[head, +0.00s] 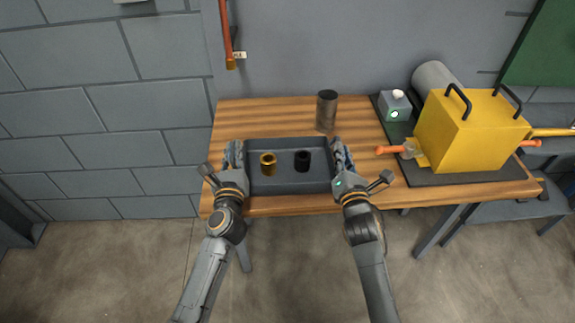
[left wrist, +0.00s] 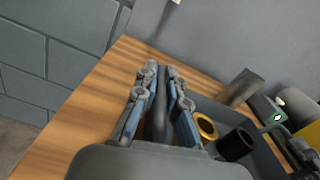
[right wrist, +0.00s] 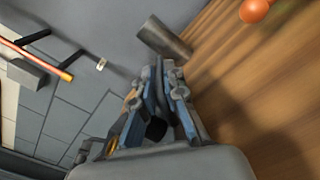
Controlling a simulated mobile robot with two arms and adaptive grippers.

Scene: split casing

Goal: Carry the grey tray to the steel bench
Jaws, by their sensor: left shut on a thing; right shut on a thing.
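The grey tray (head: 290,183) is at the left part of a wooden-topped bench in the head view; I cannot tell whether it rests on the top or is just above it. It holds a brass ring-like part (head: 268,164) and a black cylindrical part (head: 302,161), both upright. My left gripper (head: 236,156) is shut on the tray's left side wall, which shows between the fingers in the left wrist view (left wrist: 158,105). My right gripper (head: 342,156) is shut on the tray's right side; its fingers also show in the right wrist view (right wrist: 160,90).
A yellow casing (head: 472,130) with black handles sits on a dark mat (head: 455,178) to the right, beside a small grey box (head: 394,103).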

